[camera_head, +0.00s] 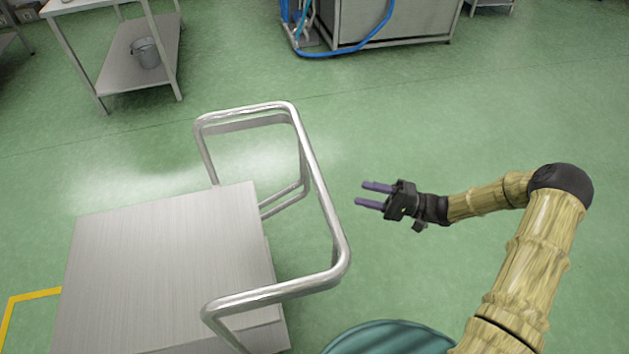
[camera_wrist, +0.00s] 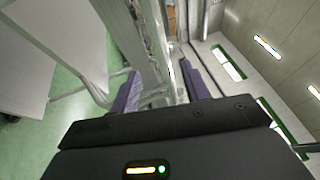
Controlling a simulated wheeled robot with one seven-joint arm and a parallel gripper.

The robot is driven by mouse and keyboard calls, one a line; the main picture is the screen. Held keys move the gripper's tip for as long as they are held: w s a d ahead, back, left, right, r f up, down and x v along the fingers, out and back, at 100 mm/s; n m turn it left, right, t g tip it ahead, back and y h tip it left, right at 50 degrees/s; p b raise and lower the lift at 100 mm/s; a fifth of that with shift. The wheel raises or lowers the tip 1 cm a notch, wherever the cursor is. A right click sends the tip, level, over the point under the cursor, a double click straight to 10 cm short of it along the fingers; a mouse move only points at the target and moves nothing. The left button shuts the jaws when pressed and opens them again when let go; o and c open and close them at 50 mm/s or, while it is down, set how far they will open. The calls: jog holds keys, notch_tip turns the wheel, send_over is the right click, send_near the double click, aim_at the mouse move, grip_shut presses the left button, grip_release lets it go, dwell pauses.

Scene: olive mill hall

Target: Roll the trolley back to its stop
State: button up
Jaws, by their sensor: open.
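The trolley (camera_head: 165,265) is a brushed metal cart with a flat top at the lower left of the head view. Its tubular push handle (camera_head: 318,198) rises on its right side. Yellow floor marking (camera_head: 35,294) shows at the trolley's left. My gripper (camera_head: 368,194) is open and empty, right of the handle and apart from it, with its purple fingers pointing left toward the bar. In the wrist view, the two fingers (camera_wrist: 160,90) are spread, with metal tubing beyond and between them. The trolley's pale top (camera_wrist: 25,60) shows at the left there.
A steel table (camera_head: 135,50) with a bucket (camera_head: 146,53) on its lower shelf stands at the back left. A steel machine (camera_head: 395,20) with a blue hose (camera_head: 345,50) is at the back. Green floor (camera_head: 500,110) is clear at the right.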

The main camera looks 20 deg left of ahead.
jog(key=p+x, duration=0.2)
jog(key=x, duration=1.2)
jog(key=shift+a+p, duration=0.15)
jog(key=shift+p, duration=0.25)
